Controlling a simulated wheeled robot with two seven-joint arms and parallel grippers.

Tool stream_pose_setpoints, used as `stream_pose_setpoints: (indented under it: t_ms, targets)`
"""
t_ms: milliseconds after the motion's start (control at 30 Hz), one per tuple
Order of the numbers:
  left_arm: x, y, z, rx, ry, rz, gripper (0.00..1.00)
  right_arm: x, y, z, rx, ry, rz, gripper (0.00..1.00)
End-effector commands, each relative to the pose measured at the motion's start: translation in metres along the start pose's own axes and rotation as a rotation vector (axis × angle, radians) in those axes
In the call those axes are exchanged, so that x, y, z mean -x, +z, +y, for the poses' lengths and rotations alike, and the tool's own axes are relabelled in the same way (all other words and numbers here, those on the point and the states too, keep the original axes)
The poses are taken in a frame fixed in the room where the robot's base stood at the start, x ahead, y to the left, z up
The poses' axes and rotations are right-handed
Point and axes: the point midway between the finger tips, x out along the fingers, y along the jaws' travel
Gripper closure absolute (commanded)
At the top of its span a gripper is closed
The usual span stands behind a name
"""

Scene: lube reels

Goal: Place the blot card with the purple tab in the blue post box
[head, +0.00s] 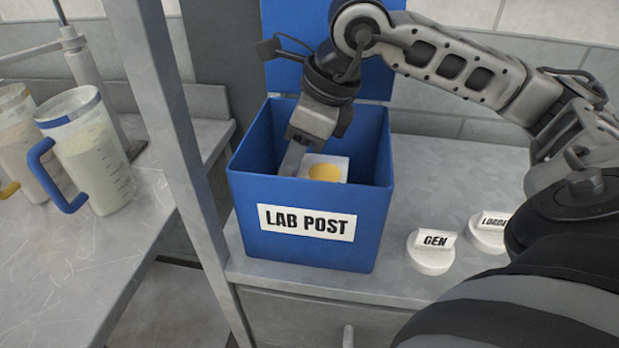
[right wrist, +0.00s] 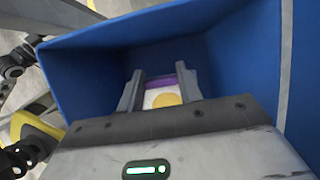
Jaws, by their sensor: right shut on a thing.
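The blue post box (head: 262,230) stands open on the bench in the head view, with a LAB POST label on its front. Its inside wall also fills much of the right wrist view (right wrist: 95,75). My right gripper (head: 297,160) reaches down into the box opening. It is shut on the blot card (head: 337,163), which is white with a yellow spot. In the right wrist view the card (right wrist: 154,92) lies between the two fingers, and its purple tab (right wrist: 171,80) shows. The card is within the box walls. My left gripper is not in view.
Two round white pieces marked GEN (head: 432,255) and another label, partly hidden (head: 489,232), sit right of the box. Two measuring jugs, one with a blue handle (head: 95,150), stand on the left bench. A grey metal post (head: 165,110) rises left of the box.

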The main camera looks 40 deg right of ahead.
Motion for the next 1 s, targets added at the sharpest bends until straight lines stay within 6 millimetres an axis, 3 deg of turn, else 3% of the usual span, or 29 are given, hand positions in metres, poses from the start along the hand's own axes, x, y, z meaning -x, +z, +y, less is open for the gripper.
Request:
stream_pose_setpoints:
  t_ms: [200,600,1000]
  targets:
    - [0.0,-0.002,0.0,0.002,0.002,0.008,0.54,-0.038,-0.017,0.0,0.0,0.001,0.006,0.89]
    - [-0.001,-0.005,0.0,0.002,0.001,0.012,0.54,-0.081,-0.035,0.0,0.0,0.002,0.004,0.89]
    - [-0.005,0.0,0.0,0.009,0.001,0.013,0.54,-0.088,-0.037,0.0,0.001,0.0,0.0,0.89]
